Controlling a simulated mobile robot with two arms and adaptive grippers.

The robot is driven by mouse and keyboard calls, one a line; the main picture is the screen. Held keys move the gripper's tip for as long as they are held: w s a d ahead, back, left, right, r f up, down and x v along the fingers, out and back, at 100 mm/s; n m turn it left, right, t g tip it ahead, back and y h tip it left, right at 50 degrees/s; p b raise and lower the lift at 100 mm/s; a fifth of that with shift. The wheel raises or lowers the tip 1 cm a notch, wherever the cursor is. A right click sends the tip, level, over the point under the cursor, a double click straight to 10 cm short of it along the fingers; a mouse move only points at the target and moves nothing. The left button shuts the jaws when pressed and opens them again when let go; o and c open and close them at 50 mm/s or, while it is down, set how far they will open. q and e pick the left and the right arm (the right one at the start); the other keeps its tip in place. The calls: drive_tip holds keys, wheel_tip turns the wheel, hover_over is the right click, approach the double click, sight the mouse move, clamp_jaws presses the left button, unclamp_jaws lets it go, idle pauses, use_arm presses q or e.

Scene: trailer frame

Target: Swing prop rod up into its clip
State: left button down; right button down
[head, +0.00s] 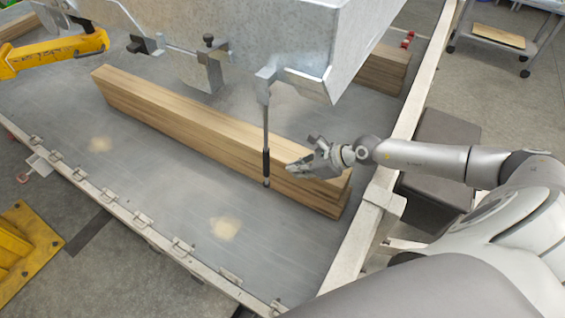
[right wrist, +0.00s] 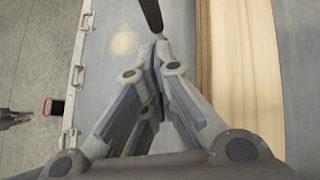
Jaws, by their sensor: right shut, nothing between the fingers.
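The prop rod (head: 266,125) hangs nearly straight down from a bracket under the galvanized trailer frame (head: 245,30). It has a black sleeve on its lower part and a small end tip. In the right wrist view, the rod's dark end (right wrist: 151,14) shows at the top, just beyond the fingertips. My right gripper (head: 296,167) is shut and empty, just right of the rod's lower part; its closed fingers fill the middle of the right wrist view (right wrist: 156,58). A bracket with a dark knob (head: 208,48) sits on the frame's underside; I cannot tell whether it is the clip. My left gripper is not in view.
Long timber beams (head: 210,125) lie on the grey deck (head: 150,185) behind the rod and beside my right gripper. A rail with several metal latches (head: 140,220) edges the deck. A yellow clamp (head: 60,50) is at upper left. The deck in front of the rod is clear.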

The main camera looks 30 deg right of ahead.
drive_tip(key=w+a+p, duration=0.2)
drive_tip(key=w+a, duration=0.1)
drive_tip(key=shift+w+f+p, duration=0.15)
drive_tip(key=shift+w+p, duration=0.05)
drive_tip(key=shift+p, duration=0.1)
idle(0.3)
